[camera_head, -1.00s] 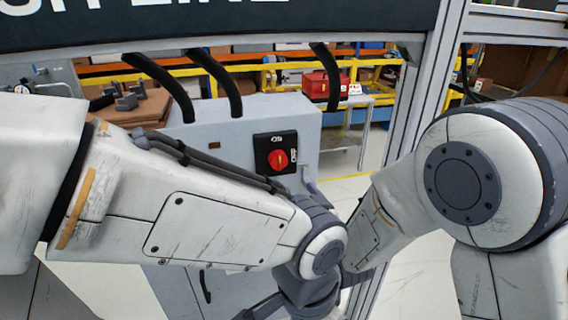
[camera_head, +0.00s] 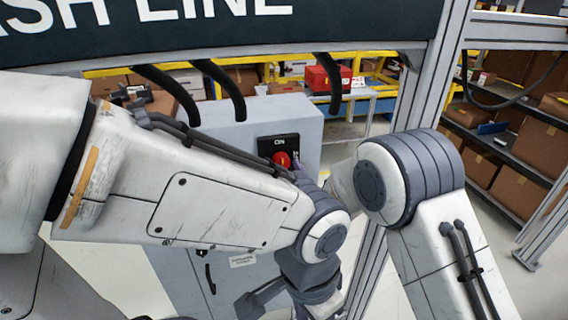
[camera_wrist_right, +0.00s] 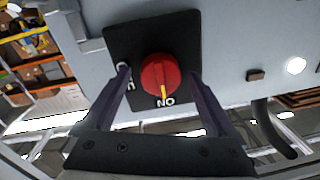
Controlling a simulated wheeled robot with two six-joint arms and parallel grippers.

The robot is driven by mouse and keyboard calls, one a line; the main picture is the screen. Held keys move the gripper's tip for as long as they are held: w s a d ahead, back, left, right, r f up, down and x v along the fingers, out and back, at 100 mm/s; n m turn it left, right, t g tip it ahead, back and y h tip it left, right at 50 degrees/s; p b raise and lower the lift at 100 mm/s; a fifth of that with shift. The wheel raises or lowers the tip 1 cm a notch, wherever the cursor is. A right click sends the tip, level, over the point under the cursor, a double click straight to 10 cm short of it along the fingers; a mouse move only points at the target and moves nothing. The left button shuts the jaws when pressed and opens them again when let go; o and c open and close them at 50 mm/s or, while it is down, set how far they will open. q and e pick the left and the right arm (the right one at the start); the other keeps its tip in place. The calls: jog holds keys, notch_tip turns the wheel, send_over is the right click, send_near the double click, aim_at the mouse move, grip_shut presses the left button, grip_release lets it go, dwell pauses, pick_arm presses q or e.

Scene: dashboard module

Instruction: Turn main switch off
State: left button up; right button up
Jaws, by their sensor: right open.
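The main switch is a red round knob (camera_wrist_right: 160,75) on a black square plate (camera_wrist_right: 117,42), on the grey cabinet. In the right wrist view its yellow mark points at the ON label, which appears upside down. My right gripper (camera_wrist_right: 160,80) is open, with one purple-grey finger on each side of the knob; contact cannot be told. In the head view the knob (camera_head: 282,159) is partly covered by the arm, and the right gripper (camera_head: 297,166) shows only as a sliver at its right. My left gripper (camera_head: 258,299) is low, below the switch, partly cut off.
The grey cabinet (camera_head: 240,120) has black hoses above it. A metal post (camera_head: 405,110) stands right of the cabinet. Shelves with cardboard boxes (camera_head: 520,187) are at the right. A red case (camera_head: 327,78) sits on a table behind. My left forearm crosses in front of the cabinet.

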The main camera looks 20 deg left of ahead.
jog(key=c, duration=1.4)
jog(key=shift+f+m+b, duration=0.15)
jog(key=shift+m+b, duration=0.15)
jog(key=shift+b, duration=0.35)
jog(key=m+b, duration=0.2)
jog(key=b, duration=0.2)
jog(key=m+b, duration=0.2)
jog(key=b, duration=0.2)
jog(key=m+b, duration=0.3)
jog(key=b, duration=0.1)
jog(key=shift+f+t, duration=0.3)
jog(key=m+b, duration=0.9)
jog(key=b, duration=0.3)
jog(key=shift+t+b, duration=0.3)
jog(key=shift+r+m+b, duration=0.2)
jog(key=shift+m+b, duration=0.95)
jog(key=shift+m, duration=0.05)
